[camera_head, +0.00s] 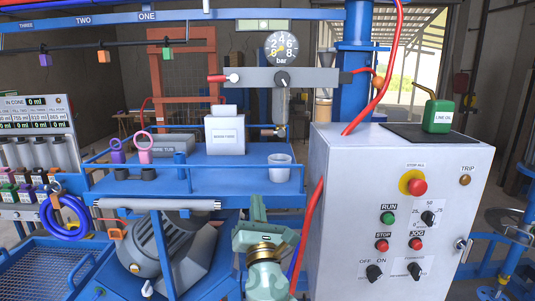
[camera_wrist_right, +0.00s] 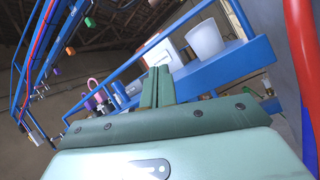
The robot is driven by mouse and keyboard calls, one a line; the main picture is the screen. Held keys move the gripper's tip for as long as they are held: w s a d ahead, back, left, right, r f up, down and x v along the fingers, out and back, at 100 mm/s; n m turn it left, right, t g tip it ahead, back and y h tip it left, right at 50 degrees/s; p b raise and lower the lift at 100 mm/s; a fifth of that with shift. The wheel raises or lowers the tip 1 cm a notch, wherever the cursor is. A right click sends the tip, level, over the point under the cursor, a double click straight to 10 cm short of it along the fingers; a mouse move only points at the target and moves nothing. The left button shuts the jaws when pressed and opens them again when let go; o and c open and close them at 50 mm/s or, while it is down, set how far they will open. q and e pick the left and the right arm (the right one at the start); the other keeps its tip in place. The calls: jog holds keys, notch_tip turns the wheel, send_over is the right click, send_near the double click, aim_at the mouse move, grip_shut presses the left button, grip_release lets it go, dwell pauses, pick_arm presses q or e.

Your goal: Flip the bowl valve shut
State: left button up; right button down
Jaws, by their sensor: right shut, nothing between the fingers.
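My right gripper (camera_head: 258,205) is in the lower middle of the head view, in front of the blue stand. Its two green fingers are together with nothing between them, and they show in the right wrist view (camera_wrist_right: 157,75). No part is clearly labelled as the bowl valve. A small brass-coloured fitting (camera_head: 281,131) sits at the foot of the clear upright tube, above the shelf and apart from the gripper. My left gripper is not in view.
The blue shelf (camera_head: 225,176) carries a white box (camera_head: 225,134) and a translucent cup (camera_head: 280,167). A blue rail runs along its front. The grey control cabinet (camera_head: 338,190) stands close on the right, with a red hose (camera_head: 312,225) beside it. A motor (camera_head: 155,245) is below left.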

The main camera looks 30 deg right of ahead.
jog(key=s+r+n+h, duration=0.1)
jog(key=h, duration=0.1)
jog(key=s+d+r+n+h, duration=0.1)
jog(key=s+r, duration=0.1)
jog(key=shift+r+n+h, duration=0.3)
jog(key=shift+n+h, duration=0.1)
jog(key=p, duration=0.4)
send_near(267, 135)
jog(key=x, duration=0.5)
jog(key=shift+w+d+r, duration=0.2)
jog(key=shift+r, duration=0.1)
jog(key=shift+w+d+r, duration=0.25)
jog(key=shift+w, duration=0.2)
